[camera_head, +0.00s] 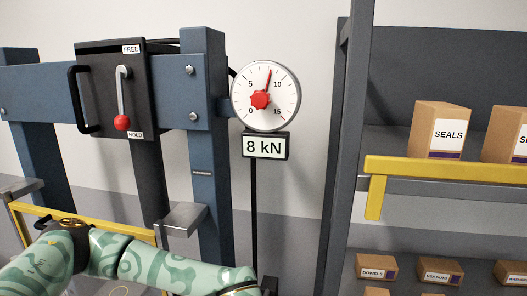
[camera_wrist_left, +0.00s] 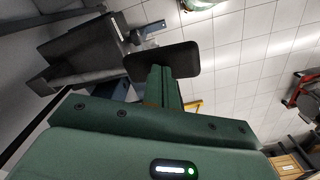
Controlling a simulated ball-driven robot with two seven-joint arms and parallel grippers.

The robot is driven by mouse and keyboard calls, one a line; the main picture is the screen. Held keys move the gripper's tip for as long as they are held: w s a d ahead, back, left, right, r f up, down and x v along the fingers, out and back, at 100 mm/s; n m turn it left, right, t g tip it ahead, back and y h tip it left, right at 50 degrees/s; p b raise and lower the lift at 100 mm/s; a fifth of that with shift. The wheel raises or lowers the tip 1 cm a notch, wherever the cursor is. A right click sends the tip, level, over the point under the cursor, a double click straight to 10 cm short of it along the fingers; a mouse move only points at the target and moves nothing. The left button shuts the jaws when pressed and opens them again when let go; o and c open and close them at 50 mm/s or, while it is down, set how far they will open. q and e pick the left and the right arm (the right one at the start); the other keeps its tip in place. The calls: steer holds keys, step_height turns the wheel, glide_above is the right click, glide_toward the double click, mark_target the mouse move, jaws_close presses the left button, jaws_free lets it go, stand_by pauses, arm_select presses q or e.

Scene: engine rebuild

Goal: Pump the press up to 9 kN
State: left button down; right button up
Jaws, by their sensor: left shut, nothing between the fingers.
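The press has a blue frame (camera_head: 205,95) with a dark valve panel (camera_head: 108,95) on it. The panel's lever (camera_head: 122,98) hangs down, its red knob beside the HOLD label. The round gauge (camera_head: 266,96) has a red needle pointing up, between 5 and 15. The display (camera_head: 265,146) below it reads 8 kN. My green left arm (camera_head: 160,265) crosses the bottom of the head view. My left gripper (camera_wrist_left: 162,64) shows in the wrist view, shut, with nothing seen held. A pump handle cannot be made out. My right gripper is not in view.
A grey shelf unit with a yellow rail (camera_head: 440,171) stands at the right, holding a SEALS box (camera_head: 437,130) and several smaller boxes. A yellow-edged frame (camera_head: 75,220) is at lower left. The wrist view shows tiled floor (camera_wrist_left: 225,75) and a wooden crate (camera_wrist_left: 288,165).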

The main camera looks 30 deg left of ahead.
arm_select(q)
steer(key=shift+f, duration=0.1)
steer(key=shift+f+b, duration=0.65)
steer(key=shift+f, duration=0.25)
steer(key=shift+f+b, duration=0.5)
steer(key=shift+f, duration=0.05)
steer(key=shift+r, duration=0.1)
step_height(320, 180, up, 5)
steer(key=p, duration=0.4)
steer(key=shift+r, duration=0.1)
